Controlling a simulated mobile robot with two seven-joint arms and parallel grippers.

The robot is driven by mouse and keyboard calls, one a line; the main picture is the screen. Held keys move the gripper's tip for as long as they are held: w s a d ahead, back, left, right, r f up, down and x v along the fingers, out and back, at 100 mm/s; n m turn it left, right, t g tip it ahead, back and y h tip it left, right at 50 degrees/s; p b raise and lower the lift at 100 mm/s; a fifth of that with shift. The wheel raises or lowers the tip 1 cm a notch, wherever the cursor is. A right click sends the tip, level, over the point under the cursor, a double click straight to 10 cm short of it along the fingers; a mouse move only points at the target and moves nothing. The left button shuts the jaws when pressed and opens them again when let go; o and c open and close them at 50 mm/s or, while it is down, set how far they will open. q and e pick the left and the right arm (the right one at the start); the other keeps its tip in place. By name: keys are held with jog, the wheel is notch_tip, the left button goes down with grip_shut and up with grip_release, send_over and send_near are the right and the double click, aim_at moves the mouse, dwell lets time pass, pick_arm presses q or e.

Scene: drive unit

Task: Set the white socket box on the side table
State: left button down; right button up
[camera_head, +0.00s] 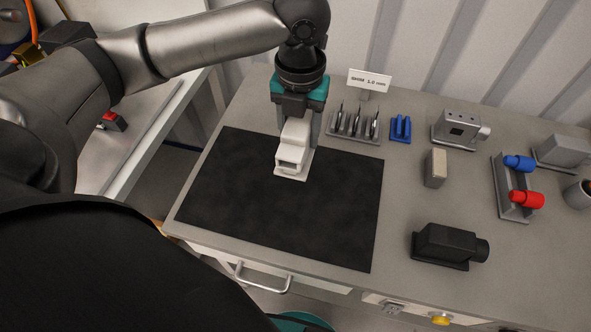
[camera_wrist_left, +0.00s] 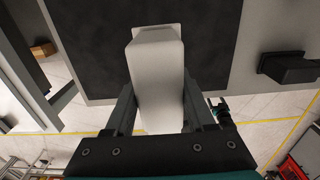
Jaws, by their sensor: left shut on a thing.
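The white socket box (camera_head: 292,158) is at the upper middle of the black mat (camera_head: 240,215) in the head view. My left gripper (camera_head: 297,135) comes down from above and is shut on it. In the left wrist view the box (camera_wrist_left: 158,80) sits between the two fingers (camera_wrist_left: 158,110), with the mat behind it. I cannot tell whether the box touches the mat or hangs just above it. My right gripper is not in view.
Behind the mat stand a tool rack (camera_head: 353,126) with a sign (camera_head: 369,80) and a blue holder (camera_head: 400,129). To the right are a beige block (camera_head: 435,168), a black motor-like unit (camera_head: 448,245) and a rack with blue and red parts (camera_head: 512,190). Another table (camera_head: 140,130) is at the left, across a gap.

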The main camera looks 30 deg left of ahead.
pick_arm(q)
notch_tip(320, 180, down, 14)
jog(key=b, duration=0.2)
jog(key=shift+b, duration=0.4)
jog(key=shift+f, duration=0.2)
jog(key=shift+c, duration=1.2)
grip_release()
notch_tip(320, 180, up, 12)
jog(key=p, duration=0.2)
jog(key=shift+r+p, duration=0.2)
jog(key=shift+p, duration=0.2)
